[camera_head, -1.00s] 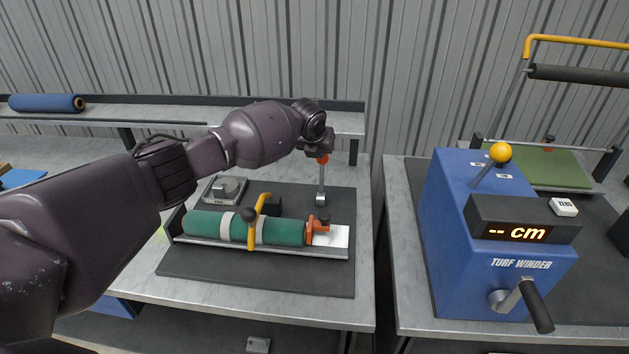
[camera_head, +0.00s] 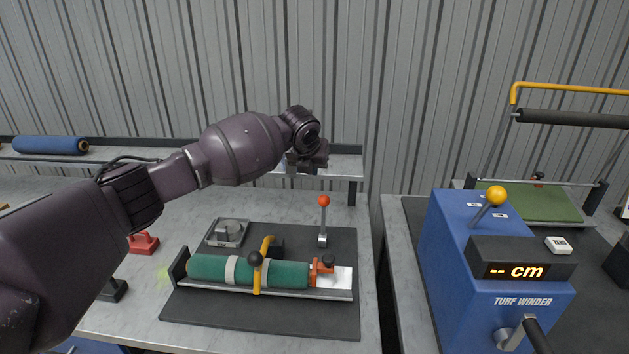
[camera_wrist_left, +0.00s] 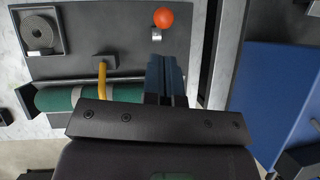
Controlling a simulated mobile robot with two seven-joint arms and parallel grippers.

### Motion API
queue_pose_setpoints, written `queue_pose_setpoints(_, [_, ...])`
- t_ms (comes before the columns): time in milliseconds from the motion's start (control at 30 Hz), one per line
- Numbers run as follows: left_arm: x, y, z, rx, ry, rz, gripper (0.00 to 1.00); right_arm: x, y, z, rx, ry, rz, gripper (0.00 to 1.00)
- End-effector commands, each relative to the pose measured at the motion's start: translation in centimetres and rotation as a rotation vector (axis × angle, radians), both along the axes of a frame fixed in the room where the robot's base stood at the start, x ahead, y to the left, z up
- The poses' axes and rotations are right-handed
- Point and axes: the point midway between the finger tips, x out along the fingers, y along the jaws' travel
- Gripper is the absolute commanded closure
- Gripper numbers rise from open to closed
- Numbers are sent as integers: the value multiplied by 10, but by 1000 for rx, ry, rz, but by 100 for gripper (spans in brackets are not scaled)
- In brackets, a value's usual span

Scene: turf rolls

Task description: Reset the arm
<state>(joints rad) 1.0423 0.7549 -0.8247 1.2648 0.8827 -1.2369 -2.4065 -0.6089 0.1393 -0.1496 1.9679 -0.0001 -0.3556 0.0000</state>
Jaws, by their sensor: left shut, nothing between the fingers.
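My left arm reaches in from the left in the head view, with its gripper (camera_head: 307,160) in the air above and behind the red-knobbed lever (camera_head: 323,222). The gripper is shut and empty. In the left wrist view the shut fingers (camera_wrist_left: 165,75) point toward the bench, just below the lever's red ball (camera_wrist_left: 163,18) in the picture and apart from it. The green turf roll (camera_head: 205,267) lies in its cradle under a yellow clamp (camera_head: 257,270), and it also shows in the left wrist view (camera_wrist_left: 55,98). My right gripper is not in view.
The blue turf winder (camera_head: 455,250) stands on the right bench, its display reading "-- cm". A blue roll (camera_head: 45,145) lies on the back shelf. A red handled item (camera_head: 143,242) sits left of the cradle. A gap separates the benches.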

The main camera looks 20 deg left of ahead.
Motion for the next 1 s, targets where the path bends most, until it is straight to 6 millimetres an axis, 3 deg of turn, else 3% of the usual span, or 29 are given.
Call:
queue_pose_setpoints(667, [-2, 0, 8, -6, 1, 7, 100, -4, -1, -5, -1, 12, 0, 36])
queue_pose_setpoints(1000, [11, -9, 20, -267, -112, 330, 100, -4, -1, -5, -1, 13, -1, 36])
